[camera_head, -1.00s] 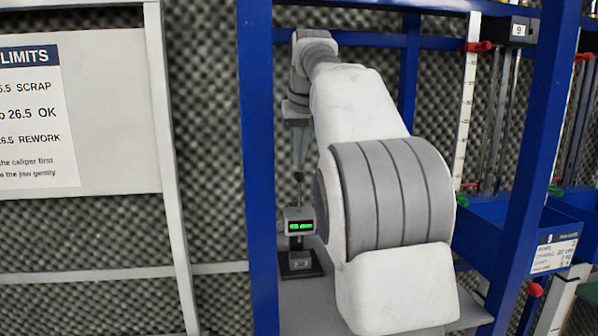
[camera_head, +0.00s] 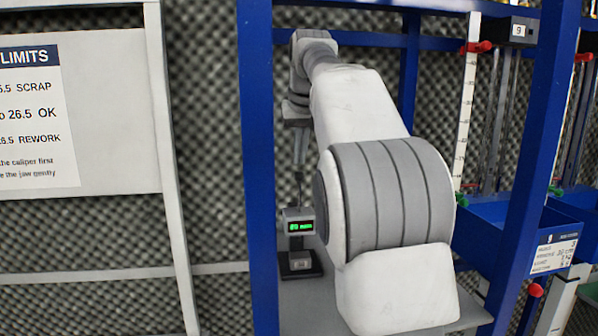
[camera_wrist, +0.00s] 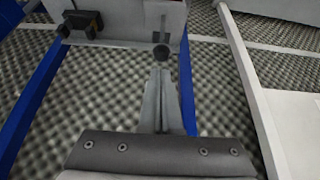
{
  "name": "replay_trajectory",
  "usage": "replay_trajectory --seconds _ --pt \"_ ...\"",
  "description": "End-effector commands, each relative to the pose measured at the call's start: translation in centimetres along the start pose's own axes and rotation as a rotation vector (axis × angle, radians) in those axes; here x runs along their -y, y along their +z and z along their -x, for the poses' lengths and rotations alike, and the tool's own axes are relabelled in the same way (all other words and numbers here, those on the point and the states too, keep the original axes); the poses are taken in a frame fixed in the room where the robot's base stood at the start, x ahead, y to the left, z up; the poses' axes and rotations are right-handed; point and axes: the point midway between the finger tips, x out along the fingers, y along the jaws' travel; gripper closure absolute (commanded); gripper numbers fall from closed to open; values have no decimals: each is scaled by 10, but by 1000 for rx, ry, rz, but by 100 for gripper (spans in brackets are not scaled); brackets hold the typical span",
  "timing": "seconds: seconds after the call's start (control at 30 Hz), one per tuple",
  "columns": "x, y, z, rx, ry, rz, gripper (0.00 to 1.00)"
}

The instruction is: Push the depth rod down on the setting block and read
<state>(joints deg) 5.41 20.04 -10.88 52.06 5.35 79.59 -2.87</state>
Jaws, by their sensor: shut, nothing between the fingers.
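The depth gauge (camera_head: 299,226) has a dark head with a lit green display, too small to read surely. It stands upright above a dark setting block (camera_head: 300,262) on a grey shelf. The depth rod's dark knob (camera_head: 298,177) sticks up above the head. My gripper (camera_head: 299,166) points down, its fingers shut and empty, with the tips at or just above the knob; I cannot tell if they touch. In the wrist view the shut fingers (camera_wrist: 161,72) end just at the round dark knob (camera_wrist: 161,52).
Blue posts (camera_head: 257,170) frame the shelf on both sides. A white limits sign (camera_head: 38,115) hangs on a panel at left. Blue bins (camera_head: 498,240) and a white scale (camera_head: 466,110) with red clamps stand at right. Patterned foam covers the wall.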

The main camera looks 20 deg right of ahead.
Motion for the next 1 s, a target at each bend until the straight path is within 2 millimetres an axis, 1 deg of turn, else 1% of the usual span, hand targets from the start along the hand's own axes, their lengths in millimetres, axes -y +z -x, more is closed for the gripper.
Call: replay_trajectory --seconds 0.37,1.0 --pt "0 0 -1 0 0 0 100" --pt "0 8 -15 0 0 0 100"
